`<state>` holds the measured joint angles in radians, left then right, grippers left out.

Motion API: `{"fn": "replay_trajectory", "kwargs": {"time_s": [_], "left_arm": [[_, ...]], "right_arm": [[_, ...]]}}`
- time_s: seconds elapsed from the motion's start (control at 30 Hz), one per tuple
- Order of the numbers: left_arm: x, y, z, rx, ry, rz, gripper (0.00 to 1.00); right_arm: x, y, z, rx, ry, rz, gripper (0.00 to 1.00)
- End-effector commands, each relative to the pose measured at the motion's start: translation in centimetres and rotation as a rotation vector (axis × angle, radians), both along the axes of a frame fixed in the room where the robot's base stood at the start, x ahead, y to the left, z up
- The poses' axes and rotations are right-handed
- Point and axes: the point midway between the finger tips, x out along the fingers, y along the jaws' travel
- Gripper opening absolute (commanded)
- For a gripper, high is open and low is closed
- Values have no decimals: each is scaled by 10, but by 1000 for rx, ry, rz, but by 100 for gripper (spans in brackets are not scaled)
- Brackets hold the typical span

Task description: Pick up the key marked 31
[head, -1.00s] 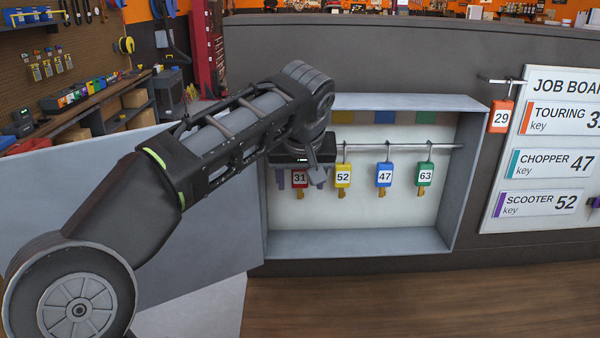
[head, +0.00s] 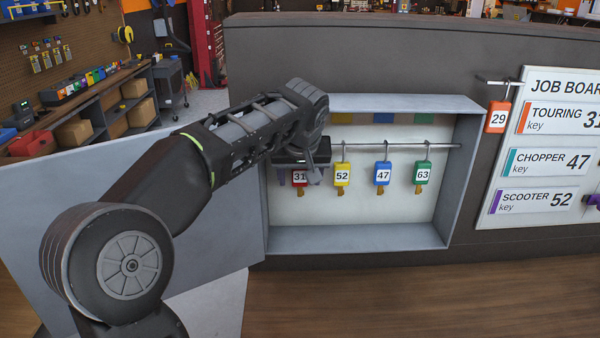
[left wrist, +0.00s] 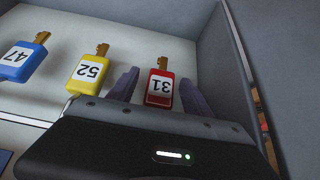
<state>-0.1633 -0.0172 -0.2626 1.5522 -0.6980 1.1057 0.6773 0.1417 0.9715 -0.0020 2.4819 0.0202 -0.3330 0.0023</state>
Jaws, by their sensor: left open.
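The red key tag marked 31 (head: 299,177) hangs at the left end of the row in the open key cabinet (head: 350,242). In the left wrist view the red tag (left wrist: 160,88) sits between the two fingers of my left gripper (left wrist: 142,88). The fingers stand apart on either side of it, with gaps visible. In the head view my left gripper (head: 300,176) partly hides the tag and its hook. My right gripper is not in view.
Yellow tag 52 (head: 342,174), blue tag 47 (head: 382,174) and green tag 63 (head: 422,173) hang to the right on the rail (head: 400,147). Orange tag 29 (head: 498,117) hangs outside the cabinet, beside the job board (head: 540,150). Cabinet walls enclose the keys.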

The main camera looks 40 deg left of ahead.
Motion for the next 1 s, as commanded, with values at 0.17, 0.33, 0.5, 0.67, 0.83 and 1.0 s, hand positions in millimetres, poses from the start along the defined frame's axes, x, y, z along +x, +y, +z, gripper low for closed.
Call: {"fn": "replay_trajectory", "kwargs": {"time_s": [0.17,0.33,0.5,0.67,0.83,1.0], "left_arm": [[0,0,0,0,0,0,58],[0,0,0,0,0,0,57],[0,0,0,0,0,0,43],[0,0,0,0,0,0,30],[0,0,0,0,0,0,16],[0,0,0,0,0,0,2]], "right_arm": [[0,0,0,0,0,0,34],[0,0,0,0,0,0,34],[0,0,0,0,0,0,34],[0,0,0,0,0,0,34],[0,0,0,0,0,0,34],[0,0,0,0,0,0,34]]}}
